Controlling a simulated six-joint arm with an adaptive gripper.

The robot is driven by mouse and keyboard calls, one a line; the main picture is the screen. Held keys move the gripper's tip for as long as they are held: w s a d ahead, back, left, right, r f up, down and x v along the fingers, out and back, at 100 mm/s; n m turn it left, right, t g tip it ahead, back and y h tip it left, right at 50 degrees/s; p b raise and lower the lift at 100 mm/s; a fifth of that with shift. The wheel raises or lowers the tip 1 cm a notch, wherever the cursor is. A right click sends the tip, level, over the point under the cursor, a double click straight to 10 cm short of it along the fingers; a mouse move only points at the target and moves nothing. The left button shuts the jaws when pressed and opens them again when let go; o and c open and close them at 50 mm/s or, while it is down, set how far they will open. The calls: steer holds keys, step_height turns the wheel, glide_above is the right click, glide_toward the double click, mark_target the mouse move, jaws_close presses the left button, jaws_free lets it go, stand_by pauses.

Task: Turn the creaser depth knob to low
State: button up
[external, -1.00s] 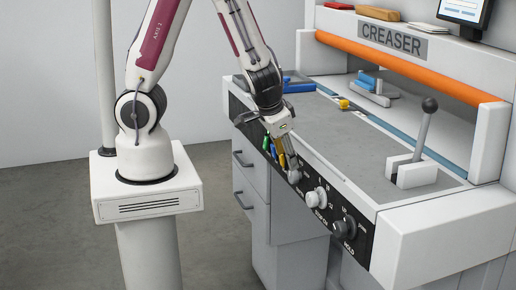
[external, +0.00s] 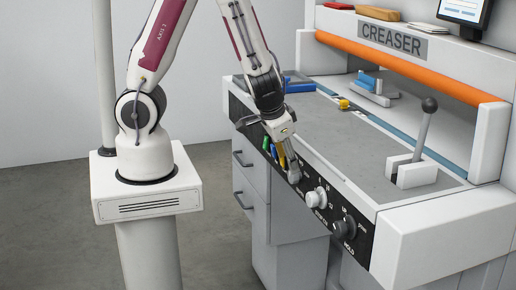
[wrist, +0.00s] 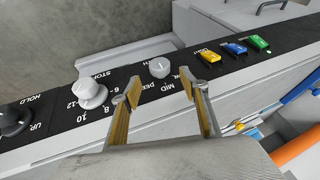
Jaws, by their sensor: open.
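The creaser depth knob is a small light grey knob (wrist: 160,67) on the black front panel, with MID and part of DEEP readable beside it in the wrist view. Another label there is partly hidden by a finger. My gripper (wrist: 168,86) is open, with its yellow-lined fingers apart. The knob shows between and just beyond the fingertips; I cannot tell whether they touch it. In the external view my gripper (external: 287,168) points down at the panel, close to the depth knob (external: 294,178). The knob's exact pointer direction is unclear.
A white numbered knob (wrist: 90,94) and a black HOLD knob (wrist: 13,120) share the panel. Yellow, blue and green buttons (wrist: 235,47) sit on its other side. A lever (external: 421,130) stands on the grey bed. The floor before the panel is clear.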

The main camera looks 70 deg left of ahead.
mark_target(295, 176)
steer(key=shift+x, duration=3.15)
steer(key=shift+f, duration=0.1)
steer(key=c, duration=1.1)
